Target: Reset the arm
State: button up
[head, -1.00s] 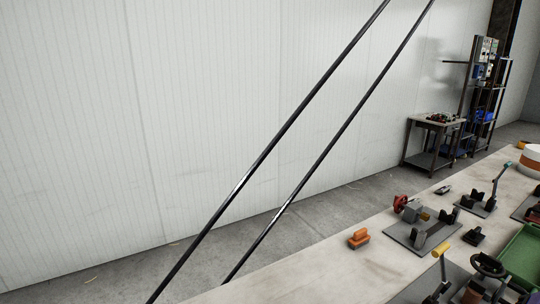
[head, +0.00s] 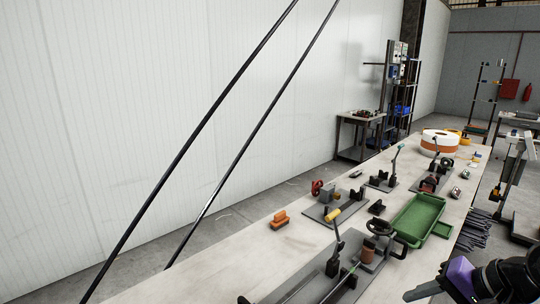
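My arm comes in at the lower right corner of the head view, dark with a purple part. Its end, my gripper (head: 422,291), points left past the front edge of the workbench (head: 225,262). Only a dark tip shows, and I cannot tell whether its fingers are open or shut. No object can be made out in it.
On the bench are a green tray (head: 416,222), an orange block (head: 279,219), clamp fixtures on grey plates (head: 333,211) and a white-orange spool (head: 440,141). Two long dark rods (head: 205,115) slant across the view. A shelf rack (head: 396,90) stands behind.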

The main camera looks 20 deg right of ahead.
jog(key=w+d+r+t+h, duration=0.3)
jog(key=w+r+t+h, duration=0.4)
jog(key=w+r+t, duration=0.35)
jog(key=s+a+f+n+y, duration=0.1)
jog(key=s+a+f+n, duration=0.3)
jog(key=s+a, duration=0.5)
jog(key=s+a+f+n+g+y, duration=0.1)
jog(key=s+a+f+n+y, duration=0.1)
jog(key=s+a+f+n, duration=0.2)
jog(key=s+a+f+n+g+y, duration=0.1)
jog(key=s+a+f+n, duration=0.4)
jog(key=s+a+f, duration=0.4)
jog(key=s+a, duration=0.5)
jog(key=s, duration=0.5)
jog(key=shift+y, duration=0.4)
